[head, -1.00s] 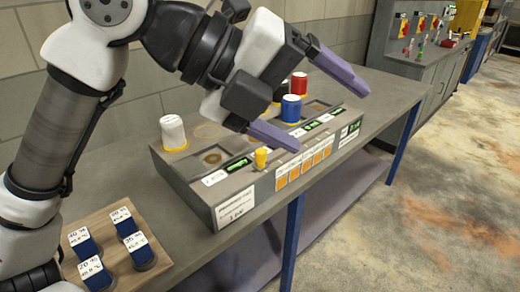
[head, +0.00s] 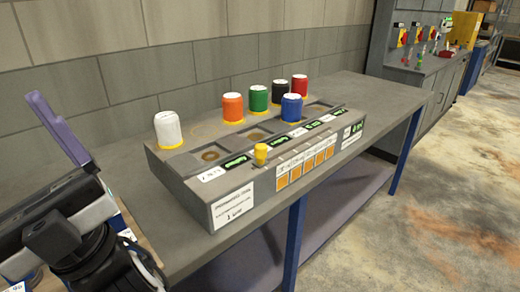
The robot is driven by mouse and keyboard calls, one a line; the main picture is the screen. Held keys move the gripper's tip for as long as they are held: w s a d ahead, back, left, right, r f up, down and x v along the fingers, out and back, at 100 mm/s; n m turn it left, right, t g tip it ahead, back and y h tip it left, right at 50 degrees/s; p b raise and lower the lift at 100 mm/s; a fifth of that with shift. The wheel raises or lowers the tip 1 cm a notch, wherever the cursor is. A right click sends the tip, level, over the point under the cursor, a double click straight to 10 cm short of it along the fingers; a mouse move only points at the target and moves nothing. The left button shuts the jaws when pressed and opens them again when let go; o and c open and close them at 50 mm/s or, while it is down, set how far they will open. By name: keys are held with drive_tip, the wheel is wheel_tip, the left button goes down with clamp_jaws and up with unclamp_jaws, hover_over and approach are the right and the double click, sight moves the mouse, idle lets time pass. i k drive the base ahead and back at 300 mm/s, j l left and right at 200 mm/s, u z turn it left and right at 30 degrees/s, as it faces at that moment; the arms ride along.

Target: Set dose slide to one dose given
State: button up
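The dose slide is a yellow knob (head: 261,153) on the front top edge of a grey sloped console (head: 185,180). It stands at the left end of a slot along that edge, above a row of orange squares (head: 304,166) with labels too small to read. My gripper (head: 62,140) is at the far left, well apart from the console and the knob. One purple finger shows, pointing up and left. The other finger is not clearly visible, so its opening cannot be judged. Nothing is seen in it.
The bench top (head: 372,92) is clear at right. A wall runs behind. Another bench (head: 430,70) with coloured switches stands farther back.

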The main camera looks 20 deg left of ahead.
sight(260, 148)
drive_tip(key=i+l+u, duration=0.8)
drive_tip(key=l+u, duration=0.2)
